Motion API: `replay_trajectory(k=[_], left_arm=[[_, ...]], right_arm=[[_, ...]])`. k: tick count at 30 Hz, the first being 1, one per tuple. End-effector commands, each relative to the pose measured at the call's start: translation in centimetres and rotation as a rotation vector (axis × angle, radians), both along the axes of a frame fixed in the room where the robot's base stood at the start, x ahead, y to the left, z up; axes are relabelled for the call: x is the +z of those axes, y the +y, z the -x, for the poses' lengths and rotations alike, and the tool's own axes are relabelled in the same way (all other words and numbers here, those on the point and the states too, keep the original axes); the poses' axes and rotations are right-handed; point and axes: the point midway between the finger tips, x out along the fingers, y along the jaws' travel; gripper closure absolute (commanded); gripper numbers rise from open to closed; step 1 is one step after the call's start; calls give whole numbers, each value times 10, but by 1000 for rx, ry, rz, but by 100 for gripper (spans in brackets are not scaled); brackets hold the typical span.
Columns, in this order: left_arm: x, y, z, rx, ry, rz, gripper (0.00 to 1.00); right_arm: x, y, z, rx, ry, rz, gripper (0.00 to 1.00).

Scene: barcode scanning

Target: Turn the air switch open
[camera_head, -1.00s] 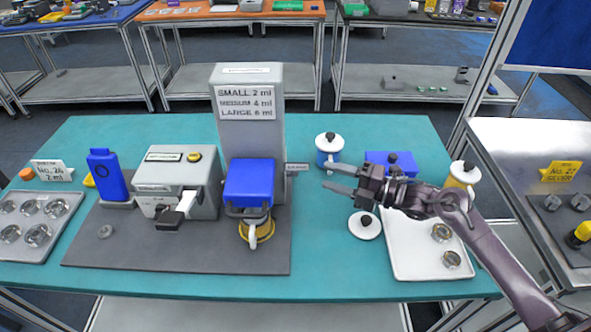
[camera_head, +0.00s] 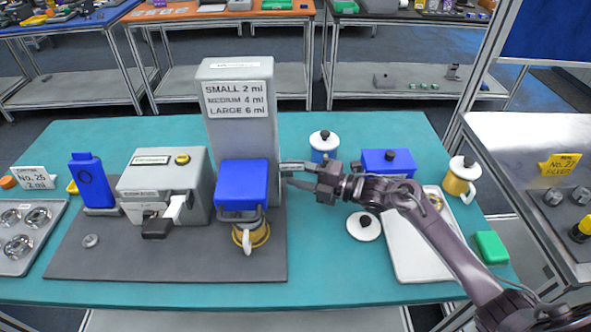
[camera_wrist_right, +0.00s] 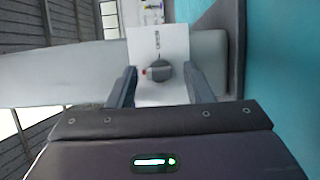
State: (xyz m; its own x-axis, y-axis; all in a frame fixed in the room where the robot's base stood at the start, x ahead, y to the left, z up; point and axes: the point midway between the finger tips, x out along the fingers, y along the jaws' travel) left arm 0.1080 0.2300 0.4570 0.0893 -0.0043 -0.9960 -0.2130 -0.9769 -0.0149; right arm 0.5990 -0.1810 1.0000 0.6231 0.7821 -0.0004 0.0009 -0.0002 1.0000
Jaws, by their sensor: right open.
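The air switch is a dark round knob (camera_wrist_right: 160,70) with a small red mark, on a white plate (camera_wrist_right: 158,42) on the side of the grey tower (camera_head: 238,140). In the head view the knob is not clear behind the gripper. My right gripper (camera_head: 286,174) is open at the tower's right side, pointing left. In the right wrist view its two fingers stand on either side of the knob; whether they touch it I cannot tell. My left gripper is not in view.
A blue-topped unit (camera_head: 242,185) with a yellow cup (camera_head: 247,237) stands before the tower. A grey machine (camera_head: 165,180) is left of it. A blue canister (camera_head: 323,147), a white lid (camera_head: 364,226) and a white tray (camera_head: 412,265) lie near my right arm.

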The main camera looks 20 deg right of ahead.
Motion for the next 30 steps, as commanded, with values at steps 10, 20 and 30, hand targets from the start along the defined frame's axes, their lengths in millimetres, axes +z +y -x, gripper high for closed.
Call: replay_trajectory(k=[10,20,30], left_arm=[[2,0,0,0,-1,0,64],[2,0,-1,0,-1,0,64],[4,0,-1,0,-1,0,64]], right_arm=[[-1,5,-4,0,1,1,54],[-1,5,-4,0,1,1,96],[0,5,-4,1,45,-9,98]])
